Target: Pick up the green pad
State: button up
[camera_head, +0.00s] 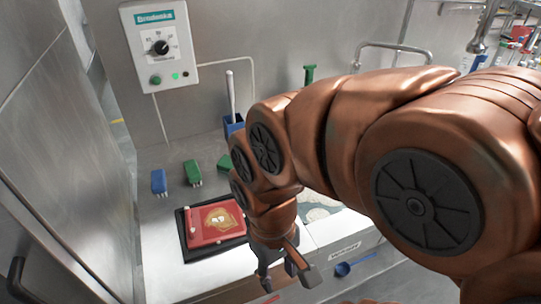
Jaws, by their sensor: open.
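A small green block with a pale underside (192,172) lies on the steel counter at the left, between a blue one and another green block (224,164). The second green block is partly hidden by my arm. Either could be the green pad; I cannot tell which. My gripper (287,277) points down near the counter's front edge, to the right of and nearer than both green blocks. It is open, apart from them, and I see nothing between its fingers.
A blue block (158,183) lies left of the green ones. A red board (213,223) on a black tray (184,238) is in front of them. A blue holder (232,125) with a white handle stands behind. A control box (159,47) is on the wall.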

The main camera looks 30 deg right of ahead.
aim_at(224, 165)
jog(key=z, duration=0.4)
jog(key=k, duration=0.45)
jog(key=i, duration=0.45)
jog(key=u, duration=0.25)
jog(key=k, duration=0.45)
jog(key=u, duration=1.2)
jog(key=i, duration=0.7)
jog(key=z, duration=0.5)
